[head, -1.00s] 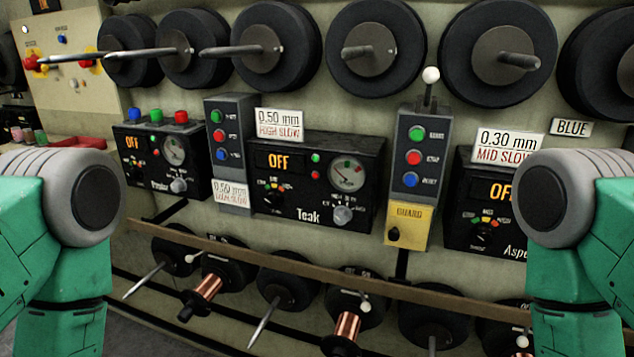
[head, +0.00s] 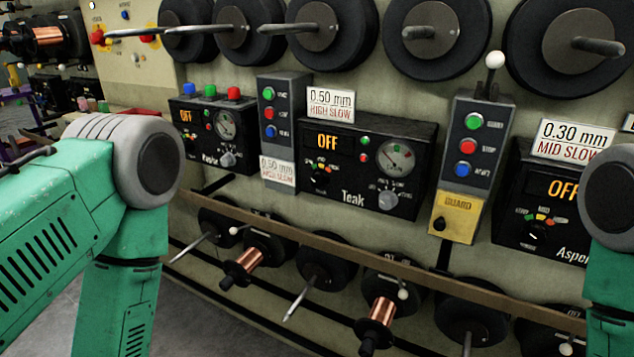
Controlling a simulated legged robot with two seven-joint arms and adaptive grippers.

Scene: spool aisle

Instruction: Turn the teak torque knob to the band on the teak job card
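The Teak control box (head: 350,165) is a black unit on the wall in the middle of the head view. Its display reads OFF. It has a round gauge (head: 395,157), a grey knob (head: 388,199) at the lower right and a small black knob (head: 319,178) with coloured bands at the lower left. The job card (head: 331,106) above it reads 0.50 mm, HIGH SLOW. My two green arms show at the left and right edges. Neither gripper is in view, and both arms are apart from the box.
A grey button panel with a yellow GUARD box (head: 455,217) stands right of Teak. Another button panel (head: 277,130) stands left. Black spools with protruding rods line the wall above. A brown rail (head: 340,255) and copper spools (head: 380,312) lie below.

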